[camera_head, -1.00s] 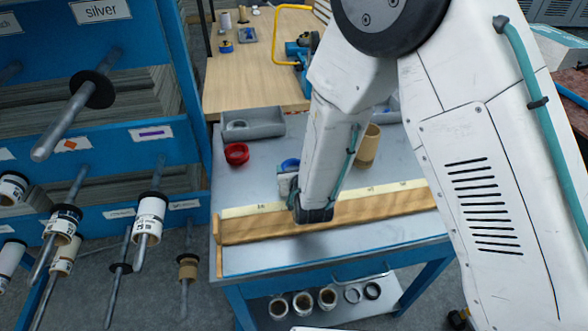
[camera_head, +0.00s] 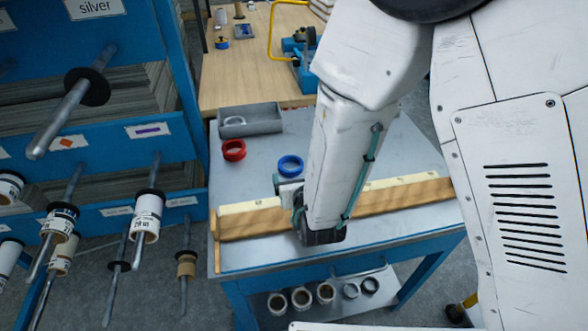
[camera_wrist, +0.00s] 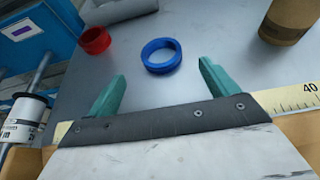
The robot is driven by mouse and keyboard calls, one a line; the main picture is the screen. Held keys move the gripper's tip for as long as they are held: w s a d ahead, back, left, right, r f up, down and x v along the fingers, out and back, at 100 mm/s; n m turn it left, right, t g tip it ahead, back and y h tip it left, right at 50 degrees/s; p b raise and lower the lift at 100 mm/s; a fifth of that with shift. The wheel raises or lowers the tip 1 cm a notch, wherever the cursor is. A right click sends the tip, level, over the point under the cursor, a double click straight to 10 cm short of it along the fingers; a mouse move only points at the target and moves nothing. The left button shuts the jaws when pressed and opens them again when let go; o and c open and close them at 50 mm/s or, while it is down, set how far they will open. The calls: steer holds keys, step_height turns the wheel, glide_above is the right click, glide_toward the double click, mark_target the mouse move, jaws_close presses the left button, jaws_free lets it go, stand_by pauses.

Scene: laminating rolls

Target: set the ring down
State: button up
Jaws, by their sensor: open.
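A blue ring (camera_head: 290,171) lies flat on the grey tabletop, behind the wooden ruler bar. In the wrist view the blue ring (camera_wrist: 163,68) sits just beyond my fingertips, centred across the gap, with bare table around it. My gripper (camera_wrist: 162,75) is open, its two teal fingers apart and nothing between them. In the head view my gripper (camera_head: 286,190) is over the ruler bar, in front of the ring and partly hidden by my arm. A red ring (camera_head: 233,157) lies on the table to the left of the blue one.
The ruler bar (camera_head: 250,222) runs along the table's front. A grey tray (camera_head: 262,128) stands at the back left. A brown cardboard core (camera_wrist: 290,20) stands right of the blue ring. A rack with rolls on pegs (camera_head: 148,215) is at the left.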

steer(key=shift+v, duration=1.7)
